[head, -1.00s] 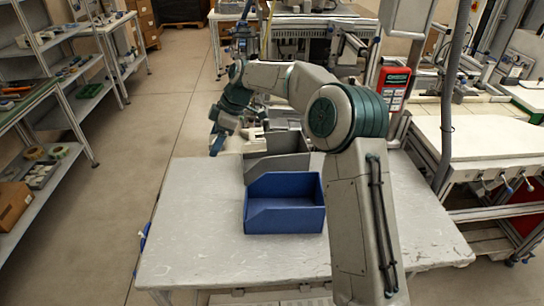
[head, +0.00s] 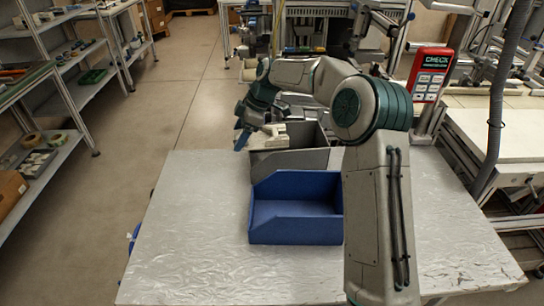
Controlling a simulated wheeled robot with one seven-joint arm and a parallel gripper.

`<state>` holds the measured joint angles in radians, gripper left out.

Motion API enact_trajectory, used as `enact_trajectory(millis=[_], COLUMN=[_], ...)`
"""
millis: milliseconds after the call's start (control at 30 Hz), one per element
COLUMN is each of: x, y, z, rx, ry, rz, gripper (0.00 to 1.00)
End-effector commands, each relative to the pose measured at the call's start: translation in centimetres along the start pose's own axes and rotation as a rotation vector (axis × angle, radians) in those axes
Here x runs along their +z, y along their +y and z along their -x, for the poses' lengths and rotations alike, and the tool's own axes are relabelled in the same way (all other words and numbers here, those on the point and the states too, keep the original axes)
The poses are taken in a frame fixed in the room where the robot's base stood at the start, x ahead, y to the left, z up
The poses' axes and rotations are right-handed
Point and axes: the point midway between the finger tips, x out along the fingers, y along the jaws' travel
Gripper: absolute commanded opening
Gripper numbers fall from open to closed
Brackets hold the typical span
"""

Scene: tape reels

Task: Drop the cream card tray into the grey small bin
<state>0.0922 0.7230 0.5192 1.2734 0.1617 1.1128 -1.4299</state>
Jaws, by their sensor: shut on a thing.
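The cream card tray (head: 274,134) shows as a small pale shape just right of my gripper, over the left part of the grey small bin. My gripper (head: 250,133) is at the far end of my arm, at the bin's back left, shut on the tray. Its fingers and the exact grip are small and partly hidden. The grey small bin (head: 291,161) stands on the table behind the blue bin. I cannot tell how high the tray is above the bin.
A blue bin (head: 296,228) stands in front of the grey bin and looks empty. The pale table (head: 195,225) is clear to the left. Shelves (head: 45,150) stand at the far left across open floor. A red device (head: 430,72) stands at the back right.

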Motion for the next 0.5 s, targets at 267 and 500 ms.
enact_trajectory(millis=[267,500], x=[6.9,9.1], y=[0.3,0.4], z=[-0.3,-0.6], rx=[-0.002,-0.002], ry=[0.001,0.001], rz=[-0.002,0.001], gripper=[0.48,0.48])
